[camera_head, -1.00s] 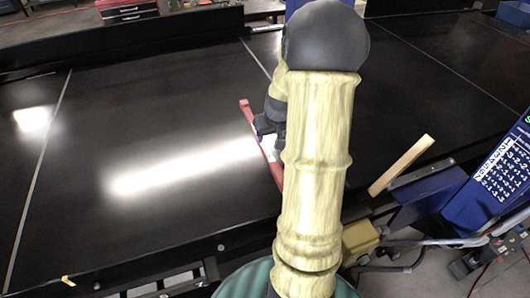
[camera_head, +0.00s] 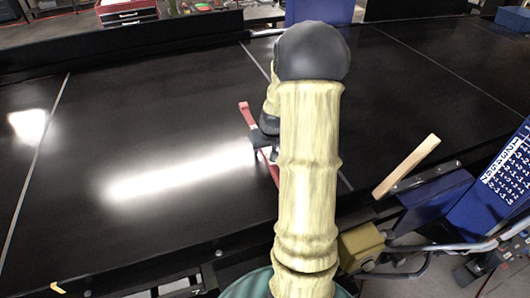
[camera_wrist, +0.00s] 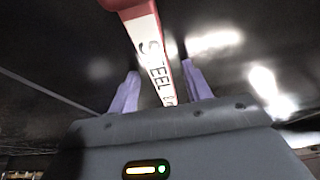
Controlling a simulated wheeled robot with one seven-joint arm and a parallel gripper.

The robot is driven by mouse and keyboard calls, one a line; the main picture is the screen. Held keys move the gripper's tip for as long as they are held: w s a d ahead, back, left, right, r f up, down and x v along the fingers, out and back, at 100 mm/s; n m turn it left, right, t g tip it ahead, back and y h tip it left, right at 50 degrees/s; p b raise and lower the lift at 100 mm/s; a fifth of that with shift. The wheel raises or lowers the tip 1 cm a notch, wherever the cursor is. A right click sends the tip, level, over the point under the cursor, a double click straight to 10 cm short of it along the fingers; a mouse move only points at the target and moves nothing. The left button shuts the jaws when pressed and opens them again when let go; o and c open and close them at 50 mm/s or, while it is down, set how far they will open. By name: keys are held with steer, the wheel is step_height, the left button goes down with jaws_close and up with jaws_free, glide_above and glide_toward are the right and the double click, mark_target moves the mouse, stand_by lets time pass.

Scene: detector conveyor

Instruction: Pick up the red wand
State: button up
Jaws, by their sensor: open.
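The red wand (camera_head: 245,112) lies on the black conveyor surface (camera_head: 100,150), partly hidden behind my arm in the head view. In the wrist view the wand (camera_wrist: 150,45) shows a red end and a white side with the letters "STEEL". My gripper (camera_head: 262,143) is over the wand, mostly hidden by my arm in the head view. In the wrist view the two purple fingers of my gripper (camera_wrist: 162,82) stand apart, one on each side of the wand, with gaps visible. The lower part of the wand is hidden behind the gripper body.
A wooden piece (camera_head: 407,166) stands tilted at the conveyor's near right edge. A blue panel with a number chart (camera_head: 500,180) is at the right. A yellow box (camera_head: 360,243) sits below the near edge. The conveyor left of the wand is clear.

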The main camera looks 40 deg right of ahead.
steer(key=shift+s, duration=0.1)
steer(key=shift+c, duration=0.4)
steer(key=c, duration=0.4)
jaws_close()
steer(key=shift+r, duration=0.15)
steer(key=shift+r+p, duration=0.5)
step_height(320, 180, up, 9)
steer(key=p, duration=0.5)
steer(key=shift+p, duration=0.3)
